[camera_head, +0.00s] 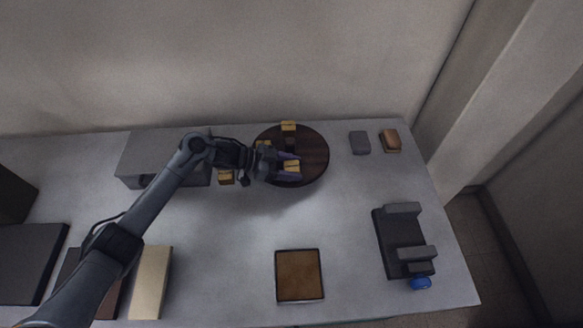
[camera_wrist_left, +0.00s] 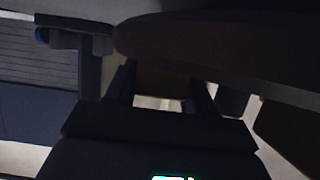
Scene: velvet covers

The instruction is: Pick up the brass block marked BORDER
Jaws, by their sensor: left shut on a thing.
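My left gripper (camera_head: 289,168) is shut on a brass block (camera_head: 292,166) at the near side of a dark round turntable (camera_head: 316,150). Its fingers lie on either side of the block. In the left wrist view the block (camera_wrist_left: 158,84) shows in shadow between the fingertips (camera_wrist_left: 160,92). Another brass block (camera_head: 288,126) is at the turntable's far edge, and one (camera_head: 263,144) is at its left, partly behind my gripper. A further one (camera_head: 226,178) is left of the turntable, below my wrist. No marking is readable, so I cannot tell which says BORDER. My right gripper is not in view.
A grey box (camera_head: 150,152) stands at the back left under my arm. A grey block (camera_head: 359,142) and a brown block (camera_head: 390,140) are at the back right. A brown-topped tray (camera_head: 299,275) is in front. A black stand (camera_head: 398,240) and blue object (camera_head: 421,283) are at right.

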